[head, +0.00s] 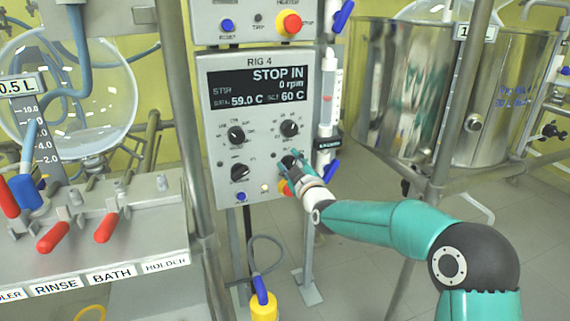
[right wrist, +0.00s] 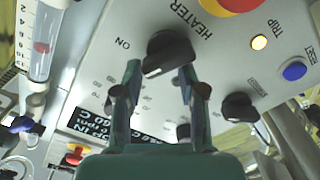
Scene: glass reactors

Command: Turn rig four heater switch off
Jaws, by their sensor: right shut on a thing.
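The rig four panel (head: 216,150) is a grey box with a dark display reading "STOP IN", 0 rpm, 59.0 C and 60 C. My right gripper (head: 290,163) is at its lower right, over the heater switch, which it mostly hides there. In the right wrist view the heater switch (right wrist: 168,50) is a black knob between the words HEATER and ON. A pale mark shows on its lower side; its exact setting is hard to read. The fingers of my right gripper (right wrist: 160,72) are on both sides of the knob, shut on it. My left gripper is not in view.
A flow tube (head: 328,95) stands right of the panel. A metal post (head: 200,150) stands left.

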